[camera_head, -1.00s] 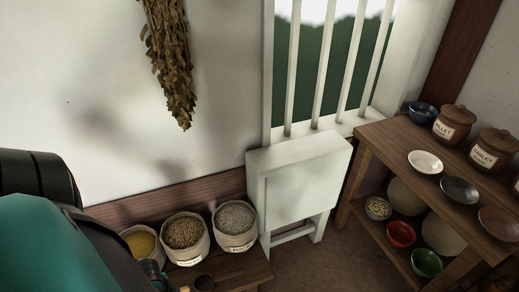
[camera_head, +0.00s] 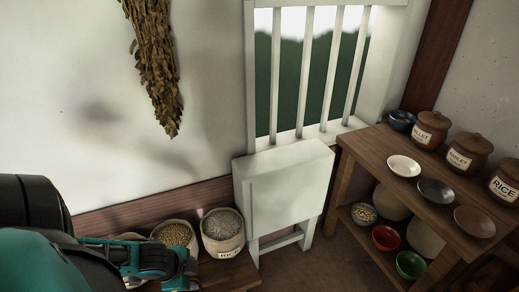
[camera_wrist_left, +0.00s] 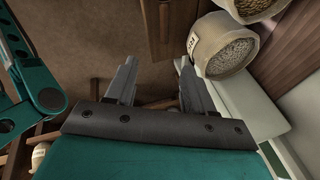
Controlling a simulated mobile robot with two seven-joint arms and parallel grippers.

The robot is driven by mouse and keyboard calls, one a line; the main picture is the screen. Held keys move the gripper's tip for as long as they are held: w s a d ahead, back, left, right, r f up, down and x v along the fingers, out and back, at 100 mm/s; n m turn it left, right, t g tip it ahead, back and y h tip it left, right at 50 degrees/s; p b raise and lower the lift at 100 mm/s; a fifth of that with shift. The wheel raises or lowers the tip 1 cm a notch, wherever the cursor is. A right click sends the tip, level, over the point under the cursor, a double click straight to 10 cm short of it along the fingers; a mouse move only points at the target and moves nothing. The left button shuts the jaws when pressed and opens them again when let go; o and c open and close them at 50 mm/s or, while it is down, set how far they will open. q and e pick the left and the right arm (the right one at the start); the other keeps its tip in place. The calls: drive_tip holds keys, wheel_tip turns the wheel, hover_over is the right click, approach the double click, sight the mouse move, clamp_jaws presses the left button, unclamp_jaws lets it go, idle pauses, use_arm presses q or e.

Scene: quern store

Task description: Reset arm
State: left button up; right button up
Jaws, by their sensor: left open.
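My left gripper (camera_wrist_left: 157,88) shows in the left wrist view with its two grey fingers apart and nothing between them. Beyond its fingers are the brown floor and a wooden edge. In the head view, teal and black parts of my left arm come in from the lower left and cover part of the sacks. My right gripper is not seen in either view.
Grain sacks, one a rice sack (camera_head: 223,232), stand on a low wooden bench. A white folded panel (camera_head: 284,190) stands below the barred window. Right, a wooden shelf (camera_head: 372,148) holds bowls and labelled jars, one for rice (camera_head: 508,182). Floor shows between panel and shelf.

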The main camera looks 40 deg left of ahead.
use_arm(q)
drive_tip(key=w+d+r+m+t+h, duration=0.3)
drive_tip(key=w+d+r+t, duration=0.2)
drive_tip(key=w+d+r, duration=0.45)
drive_tip(key=d+n+t+h, duration=0.1)
drive_tip(key=d+n+t, duration=0.1)
drive_tip(key=d+n, duration=1.05)
wheel_tip(320, 180, up, 10)
drive_tip(key=s+m+y+p, duration=0.1)
drive_tip(key=s+m+p, duration=0.1)
drive_tip(key=p, duration=1.2)
drive_tip(key=shift+m+g, duration=0.3)
drive_tip(key=shift+m, duration=0.35)
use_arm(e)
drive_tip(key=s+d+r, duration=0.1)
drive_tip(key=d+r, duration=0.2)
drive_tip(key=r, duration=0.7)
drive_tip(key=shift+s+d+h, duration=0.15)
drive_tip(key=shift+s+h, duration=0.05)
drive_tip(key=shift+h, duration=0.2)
